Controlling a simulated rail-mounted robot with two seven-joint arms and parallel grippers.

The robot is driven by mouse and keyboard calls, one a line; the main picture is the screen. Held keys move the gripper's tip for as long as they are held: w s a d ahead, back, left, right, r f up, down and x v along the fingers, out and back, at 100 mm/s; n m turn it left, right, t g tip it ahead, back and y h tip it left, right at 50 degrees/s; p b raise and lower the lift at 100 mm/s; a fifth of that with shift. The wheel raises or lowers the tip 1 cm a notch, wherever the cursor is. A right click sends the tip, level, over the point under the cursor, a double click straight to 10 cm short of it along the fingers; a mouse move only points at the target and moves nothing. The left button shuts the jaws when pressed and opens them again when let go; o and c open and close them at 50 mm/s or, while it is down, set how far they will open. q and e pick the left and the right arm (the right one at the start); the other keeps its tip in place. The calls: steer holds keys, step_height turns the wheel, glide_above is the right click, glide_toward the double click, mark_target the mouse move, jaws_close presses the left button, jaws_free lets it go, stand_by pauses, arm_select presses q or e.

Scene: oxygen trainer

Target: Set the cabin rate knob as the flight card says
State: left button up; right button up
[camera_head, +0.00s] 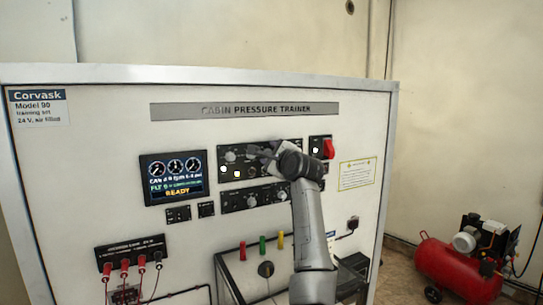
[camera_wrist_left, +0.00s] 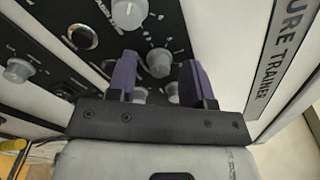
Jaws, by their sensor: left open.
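The upper control panel (camera_head: 228,155) on the trainer carries grey knobs and lit buttons; its labels are too small to read. My left gripper (camera_head: 262,153) is at this panel and hides part of it. In the left wrist view my open left gripper (camera_wrist_left: 159,70) has its two purple fingers on either side of a grey knob (camera_wrist_left: 158,62); I cannot tell whether they touch it. I cannot tell from the labels whether this is the cabin rate knob. A yellow-bordered card (camera_head: 357,174) is on the right; its text is unreadable. My right gripper is not in view.
A display (camera_head: 174,177) left of the panel reads READY. A red switch (camera_head: 328,149) sits right of my gripper. A lower knob panel (camera_head: 240,199) lies below. Red plugs with cables (camera_head: 124,266) are at lower left. A red compressor (camera_head: 455,268) stands on the floor.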

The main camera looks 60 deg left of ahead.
arm_select(q)
steer(key=s+d+b, duration=0.1)
steer(key=d+b, duration=0.2)
steer(key=d, duration=1)
steer(key=shift+s+d+f+b, duration=0.15)
steer(key=shift+s+d+b, duration=0.1)
steer(key=shift+b, duration=0.1)
